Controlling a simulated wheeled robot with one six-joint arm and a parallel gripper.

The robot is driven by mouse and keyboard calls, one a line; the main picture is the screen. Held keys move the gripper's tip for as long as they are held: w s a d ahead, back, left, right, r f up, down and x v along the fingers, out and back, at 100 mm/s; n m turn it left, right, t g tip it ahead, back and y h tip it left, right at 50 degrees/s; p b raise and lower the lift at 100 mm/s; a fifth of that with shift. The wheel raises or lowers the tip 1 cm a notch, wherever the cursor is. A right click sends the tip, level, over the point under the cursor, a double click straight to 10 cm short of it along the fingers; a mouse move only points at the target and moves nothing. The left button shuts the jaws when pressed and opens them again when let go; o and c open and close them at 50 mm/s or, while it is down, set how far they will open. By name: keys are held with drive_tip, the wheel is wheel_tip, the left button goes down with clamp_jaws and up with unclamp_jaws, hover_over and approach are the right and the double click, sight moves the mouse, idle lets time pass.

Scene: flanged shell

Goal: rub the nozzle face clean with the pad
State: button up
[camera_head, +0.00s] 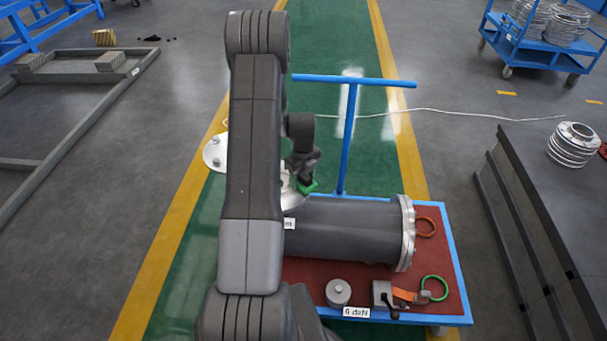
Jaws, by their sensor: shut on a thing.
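The dark grey flanged shell (345,228) lies on its side on a blue cart with a red top. Its right end has a pale metal flange (406,232). A pale metal nozzle face (292,200) shows in part at the shell's upper left, beside my arm; much of it is hidden. My gripper (304,178) is above that face, shut on a green pad (308,188). The pad is at or very near the face; I cannot tell whether they touch. Another pale round flange (214,152) with bolts shows left of my arm.
The cart (458,270) has an upright blue handle (348,135) close behind the shell. Dark plates (545,205) stand at right.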

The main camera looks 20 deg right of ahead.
sight(301, 197)
drive_tip(key=shift+s+a+f+b, duration=0.1)
drive_tip(key=shift+s+a+b, duration=0.25)
drive_tip(key=shift+s, duration=0.45)
drive_tip(key=shift+s+a+r+b, duration=0.15)
drive_tip(key=shift+s+a, duration=0.25)
drive_tip(key=shift+s, duration=0.35)
drive_tip(key=shift+s+a+f+b, duration=0.15)
drive_tip(key=shift+s+a+b, duration=0.2)
drive_tip(key=shift+s, duration=0.45)
drive_tip(key=shift+f, duration=0.1)
drive_tip(key=shift+w, duration=0.1)
drive_tip(key=shift+w+d+r+b, duration=0.1)
drive_tip(key=shift+w+d, duration=0.35)
drive_tip(key=shift+w, duration=0.5)
drive_tip(key=shift+w+d+r+b, duration=0.1)
drive_tip(key=shift+w+d, duration=0.35)
drive_tip(key=shift+w, duration=0.45)
drive_tip(key=shift+w+d+b, duration=0.1)
drive_tip(key=shift+w+d, duration=0.35)
drive_tip(key=shift+w, duration=0.5)
drive_tip(key=shift+w+d+f, duration=0.1)
drive_tip(key=shift+w+d, duration=0.25)
drive_tip(key=shift+w, duration=0.4)
drive_tip(key=shift+w+d+f, duration=0.1)
drive_tip(key=shift+w+d, duration=0.25)
drive_tip(key=shift+w, duration=0.35)
drive_tip(key=shift+r, duration=0.1)
drive_tip(key=shift+r+p, duration=1.2)
drive_tip(key=shift+r, duration=1.8)
